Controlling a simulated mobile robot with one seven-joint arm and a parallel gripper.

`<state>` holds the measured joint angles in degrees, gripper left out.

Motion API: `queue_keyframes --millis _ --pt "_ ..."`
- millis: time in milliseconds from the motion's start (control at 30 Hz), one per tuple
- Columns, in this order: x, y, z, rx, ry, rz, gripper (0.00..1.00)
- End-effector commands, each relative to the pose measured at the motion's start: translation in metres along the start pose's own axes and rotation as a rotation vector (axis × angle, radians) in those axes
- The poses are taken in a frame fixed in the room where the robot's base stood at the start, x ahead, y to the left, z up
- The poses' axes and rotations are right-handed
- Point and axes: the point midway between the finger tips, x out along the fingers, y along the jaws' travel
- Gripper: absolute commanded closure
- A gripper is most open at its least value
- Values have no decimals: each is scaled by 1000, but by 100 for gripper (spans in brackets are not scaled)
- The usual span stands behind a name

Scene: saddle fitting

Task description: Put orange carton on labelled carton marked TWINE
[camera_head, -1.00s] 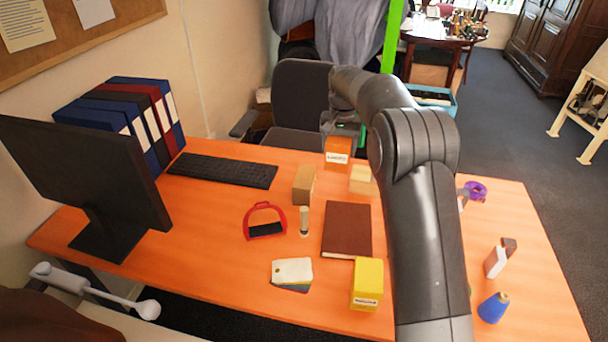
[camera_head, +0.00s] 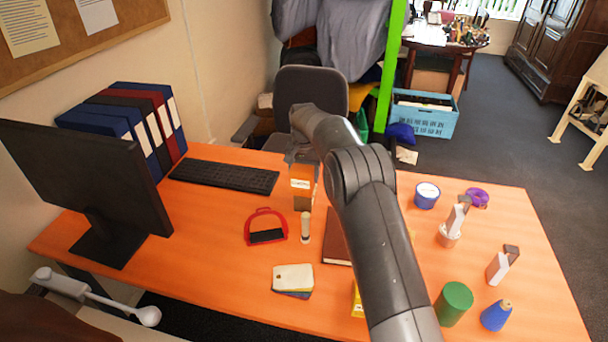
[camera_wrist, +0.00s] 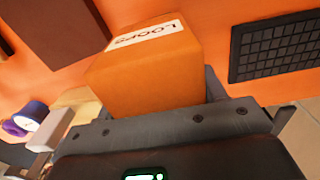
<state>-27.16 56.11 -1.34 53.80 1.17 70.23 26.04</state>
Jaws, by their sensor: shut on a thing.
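My gripper (camera_head: 301,158) is shut on the orange carton (camera_head: 302,172), whose white label reads LOOPS in the wrist view (camera_wrist: 145,70). The gripper holds it over the back middle of the desk. A brown carton (camera_head: 303,203) shows just below the held carton in the head view; whether they touch cannot be told. A yellow carton (camera_head: 357,303) is mostly hidden behind my arm at the front of the desk. No label reading TWINE can be made out in these frames.
A keyboard (camera_head: 224,175) lies to the left, a red-handled item (camera_head: 266,228) and a small pale upright piece (camera_head: 306,226) in front. A dark red book (camera_head: 336,240) is partly behind my arm. Several bottles and tubs, including a green cylinder (camera_head: 453,303), stand right.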

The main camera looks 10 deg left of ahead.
Motion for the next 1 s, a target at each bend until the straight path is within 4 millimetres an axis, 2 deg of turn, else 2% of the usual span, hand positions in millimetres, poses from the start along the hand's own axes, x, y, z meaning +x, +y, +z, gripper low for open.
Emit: queue_keyframes --millis 367,400,667,867,1000 --pt "5 0 0 0 3 -1 70" --pt "6 0 0 0 2 -1 35" --pt "6 0 0 0 2 -1 15" --pt "5 0 0 0 2 -1 15" --pt "-3 0 -1 0 4 -2 15"
